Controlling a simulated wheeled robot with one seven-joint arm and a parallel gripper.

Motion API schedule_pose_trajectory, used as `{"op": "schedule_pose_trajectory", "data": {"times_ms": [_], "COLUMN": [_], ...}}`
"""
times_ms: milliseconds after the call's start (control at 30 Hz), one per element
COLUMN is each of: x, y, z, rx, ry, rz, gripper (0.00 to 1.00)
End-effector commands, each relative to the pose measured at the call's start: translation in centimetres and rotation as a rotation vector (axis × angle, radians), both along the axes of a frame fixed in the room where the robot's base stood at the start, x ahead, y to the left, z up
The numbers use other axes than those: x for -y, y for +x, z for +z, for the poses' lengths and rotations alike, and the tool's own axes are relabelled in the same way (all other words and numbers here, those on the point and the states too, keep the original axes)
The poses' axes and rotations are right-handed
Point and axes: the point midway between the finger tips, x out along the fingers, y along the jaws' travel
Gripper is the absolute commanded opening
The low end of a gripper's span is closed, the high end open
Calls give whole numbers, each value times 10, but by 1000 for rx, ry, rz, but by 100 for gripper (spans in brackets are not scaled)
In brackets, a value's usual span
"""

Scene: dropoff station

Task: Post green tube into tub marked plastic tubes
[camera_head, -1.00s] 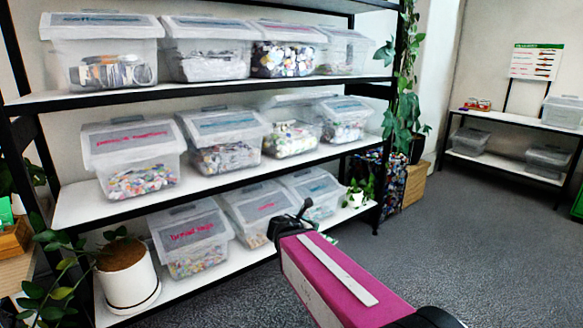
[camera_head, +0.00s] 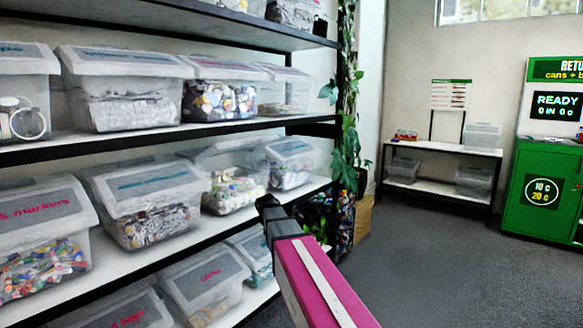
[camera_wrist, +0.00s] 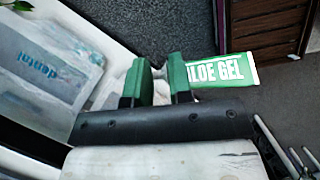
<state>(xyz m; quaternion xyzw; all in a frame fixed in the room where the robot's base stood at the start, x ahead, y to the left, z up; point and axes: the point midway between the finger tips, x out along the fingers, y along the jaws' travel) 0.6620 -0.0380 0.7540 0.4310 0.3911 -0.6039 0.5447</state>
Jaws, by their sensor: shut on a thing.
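My gripper (camera_head: 268,208) is in front of the middle shelf, near its far end, in the head view. In the wrist view my gripper (camera_wrist: 162,82) is shut on the green tube (camera_wrist: 225,74), which sticks out to the right with white "ALOE GEL" lettering. Part of the tube is hidden by the fingers. The tube cannot be made out in the head view. I cannot read "plastic tubes" on any tub. In the wrist view a tub with a blue label reading "dental" (camera_wrist: 75,82) lies left of my gripper.
Lidded clear tubs stand on the rack, including a blue-labelled tub (camera_head: 150,222), a markers tub (camera_head: 42,265) and one with colourful contents (camera_head: 232,195). A hanging plant (camera_head: 345,150) is at the rack's far end. Open floor (camera_head: 430,270) lies right, before a green return machine (camera_head: 545,190).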

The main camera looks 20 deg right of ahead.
Motion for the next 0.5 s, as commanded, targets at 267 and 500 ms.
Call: {"op": "schedule_pose_trajectory", "data": {"times_ms": [267,500], "x": [9,17], "y": [28,56], "z": [33,78], "rx": [128,349], "ry": [481,864], "rz": [-303,-523], "gripper": [7,7]}}
